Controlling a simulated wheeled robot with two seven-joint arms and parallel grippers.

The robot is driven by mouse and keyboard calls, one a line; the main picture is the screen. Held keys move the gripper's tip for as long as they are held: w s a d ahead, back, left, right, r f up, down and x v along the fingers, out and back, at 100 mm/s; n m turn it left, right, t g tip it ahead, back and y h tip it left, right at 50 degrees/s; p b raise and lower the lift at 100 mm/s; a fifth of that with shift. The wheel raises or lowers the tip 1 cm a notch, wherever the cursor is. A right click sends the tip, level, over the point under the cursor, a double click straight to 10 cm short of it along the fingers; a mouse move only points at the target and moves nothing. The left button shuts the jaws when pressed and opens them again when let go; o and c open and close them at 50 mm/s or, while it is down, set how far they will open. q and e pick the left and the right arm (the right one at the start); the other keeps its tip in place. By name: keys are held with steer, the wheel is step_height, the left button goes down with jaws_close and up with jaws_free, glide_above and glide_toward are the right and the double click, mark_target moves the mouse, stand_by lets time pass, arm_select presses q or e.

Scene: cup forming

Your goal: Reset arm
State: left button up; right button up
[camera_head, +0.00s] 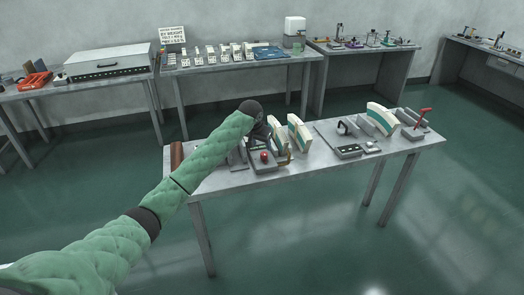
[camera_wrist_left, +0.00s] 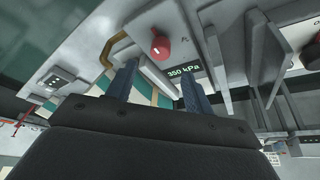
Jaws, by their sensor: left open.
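My left arm (camera_head: 165,195), in a green quilted sleeve, reaches from the lower left to the near table (camera_head: 300,172) in the head view. Its gripper (camera_head: 258,140) points down over a grey device (camera_head: 268,167) with a red knob (camera_head: 264,157). In the left wrist view the two dark fingers (camera_wrist_left: 158,85) stand apart with nothing held between them. Beyond them are the red knob (camera_wrist_left: 158,48) and a display (camera_wrist_left: 184,71) reading 350 kPa. I cannot tell whether the fingers touch the device. My right gripper is not in view.
Cream-and-green curved blocks (camera_head: 299,133) stand beside the gripper, with another (camera_head: 383,118) farther right. A red-handled tool (camera_head: 422,118) sits at the table's right end. Tables with equipment line the back wall. Green floor (camera_head: 350,250) lies open in front.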

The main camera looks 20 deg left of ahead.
arm_select(q)
steer(key=shift+s+r, duration=0.15)
steer(key=shift+r, duration=0.2)
steer(key=s+d+f, duration=0.4)
steer(key=s+f, duration=0.2)
steer(key=s, duration=0.3)
steer(key=s+d+f+m, duration=0.1)
steer(key=s+d+f, duration=0.3)
steer(key=s, duration=0.6)
steer(key=s+d+f, duration=0.3)
steer(key=s+f, duration=0.4)
steer(key=s, duration=0.2)
steer(key=s+a+r+n+g, duration=0.1)
steer(key=s+a, duration=0.1)
steer(key=s, duration=1.4)
steer(key=s+a+r, duration=0.1)
steer(key=s+a, duration=0.1)
steer(key=s, duration=1.3)
steer(key=s+d+f+g, duration=0.1)
steer(key=s+f, duration=0.1)
steer(key=f, duration=1.9)
steer(key=s+d+f+g, duration=0.1)
steer(key=s+d+f, duration=0.1)
steer(key=f, duration=1.8)
steer(key=shift+s+f, duration=0.35)
steer(key=shift+s, duration=0.4)
